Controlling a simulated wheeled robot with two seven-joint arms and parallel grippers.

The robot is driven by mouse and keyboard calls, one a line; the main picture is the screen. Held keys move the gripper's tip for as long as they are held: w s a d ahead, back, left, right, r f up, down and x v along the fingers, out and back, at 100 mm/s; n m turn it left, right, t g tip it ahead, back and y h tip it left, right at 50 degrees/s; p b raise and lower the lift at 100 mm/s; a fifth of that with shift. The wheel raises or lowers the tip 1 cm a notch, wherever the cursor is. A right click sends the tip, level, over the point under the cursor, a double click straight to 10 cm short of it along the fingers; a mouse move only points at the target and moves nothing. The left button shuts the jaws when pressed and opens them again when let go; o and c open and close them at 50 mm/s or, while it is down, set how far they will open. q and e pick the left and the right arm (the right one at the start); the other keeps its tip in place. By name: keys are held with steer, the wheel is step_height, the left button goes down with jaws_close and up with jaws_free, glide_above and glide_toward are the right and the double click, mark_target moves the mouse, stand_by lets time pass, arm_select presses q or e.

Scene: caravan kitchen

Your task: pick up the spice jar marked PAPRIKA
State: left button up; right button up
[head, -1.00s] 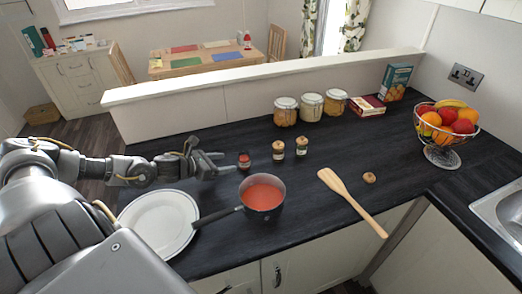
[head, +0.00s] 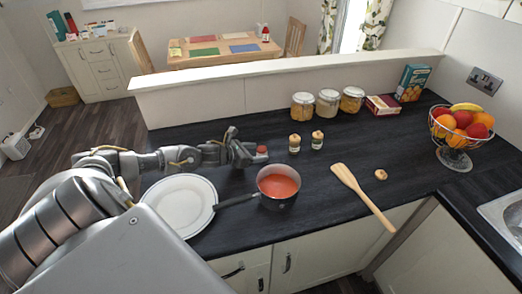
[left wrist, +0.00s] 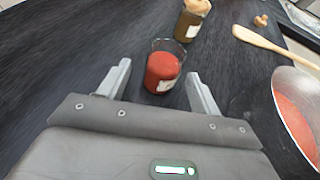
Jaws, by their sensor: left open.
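A small glass jar with red contents (head: 262,150) stands upright on the dark worktop, partly hidden by my left gripper (head: 248,152). In the left wrist view the red jar (left wrist: 163,70) stands between the tips of my left gripper (left wrist: 158,74), which is open with a gap on each side. It has a pale label, too small to read. Two more small jars with tan lids, the nearer (head: 294,144) and the farther (head: 317,140), stand to its right; one of them, a brown jar (left wrist: 192,20), shows just beyond it in the wrist view. My right gripper is not in view.
A saucepan of red sauce (head: 278,186) stands close to the right, its handle pointing left. A white plate (head: 180,205) lies in front of my left arm. A wooden spatula (head: 362,196), storage jars (head: 327,103) and a fruit bowl (head: 455,142) are farther right.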

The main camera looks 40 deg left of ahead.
mark_target(263, 151)
arm_select(q)
steer(key=p+x, duration=0.1)
steer(key=x, duration=0.2)
steer(key=shift+d+r, duration=0.1)
steer(key=shift+w, duration=0.1)
steer(key=c, duration=1.1)
